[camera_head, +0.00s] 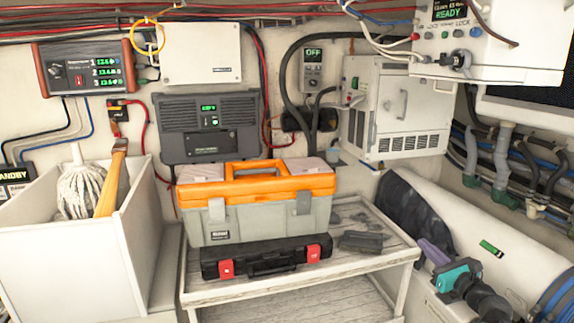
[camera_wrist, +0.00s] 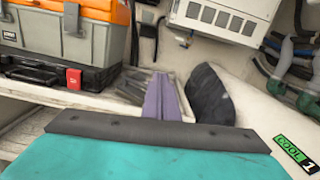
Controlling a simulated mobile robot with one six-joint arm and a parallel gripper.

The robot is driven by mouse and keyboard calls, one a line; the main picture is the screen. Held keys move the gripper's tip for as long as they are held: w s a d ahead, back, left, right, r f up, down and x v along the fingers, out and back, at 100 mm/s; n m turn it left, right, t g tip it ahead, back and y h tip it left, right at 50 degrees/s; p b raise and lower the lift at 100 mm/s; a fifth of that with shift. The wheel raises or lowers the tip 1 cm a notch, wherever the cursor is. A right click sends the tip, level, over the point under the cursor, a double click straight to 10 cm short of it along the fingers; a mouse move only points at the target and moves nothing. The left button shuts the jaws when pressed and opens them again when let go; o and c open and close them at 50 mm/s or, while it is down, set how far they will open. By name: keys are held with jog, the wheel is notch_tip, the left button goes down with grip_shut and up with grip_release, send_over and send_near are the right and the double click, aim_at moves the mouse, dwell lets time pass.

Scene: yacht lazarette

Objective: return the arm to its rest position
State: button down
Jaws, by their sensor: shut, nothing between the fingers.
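My gripper (camera_head: 428,246) is at the lower right of the head view, with a teal body and purple fingers. It is shut and empty. It is in front of the white cylindrical tank, to the right of the bench. In the wrist view, the purple fingers (camera_wrist: 161,90) stand together beyond the teal housing and point toward the bench and the tank. The dark arm link behind the gripper runs off the lower right of the head view.
An orange-and-grey toolbox (camera_head: 262,213) and a flat black case (camera_head: 272,263) stand on the slatted bench (camera_head: 352,268). The white tank (camera_head: 455,217) with a dark cover (camera_head: 405,208) lies at right. A white bin (camera_head: 62,248) holds a mop (camera_head: 80,190). Pipes and hoses line the right wall.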

jog(key=a+f+n+g+y, duration=0.25)
jog(key=a+f+g, duration=0.25)
jog(key=a+f, duration=1.45)
jog(key=s+a+f+n+g+y, duration=0.1)
jog(key=s+a+f+n+g, duration=0.1)
jog(key=s+a+f, duration=0.4)
jog(key=s+a+f+n+g+b, duration=0.1)
jog(key=s+a+f+n+g, duration=0.25)
jog(key=f, duration=0.45)
jog(key=s+a+f+n+g+y, duration=0.1)
jog(key=s+a+f+g, duration=0.15)
jog(key=a+f, duration=0.35)
jog(key=s+a+f+n+g+h, duration=0.1)
jog(key=s+f+n+g+h, duration=0.15)
jog(key=s+f+n, duration=0.55)
jog(key=s+f+n+g+h, duration=0.1)
jog(key=s+f+g, duration=0.3)
jog(key=s+f, duration=0.5)
jog(key=s+d+f+n+g+h, duration=0.1)
jog(key=s+d+n+g+h, duration=0.3)
jog(key=s+d+n, duration=0.7)
jog(key=s+n+h, duration=0.2)
jog(key=s, duration=0.1)
jog(key=shift+s+f+n+b, duration=0.2)
jog(key=shift+s+n+b, duration=0.05)
jog(key=shift+n+b, duration=0.15)
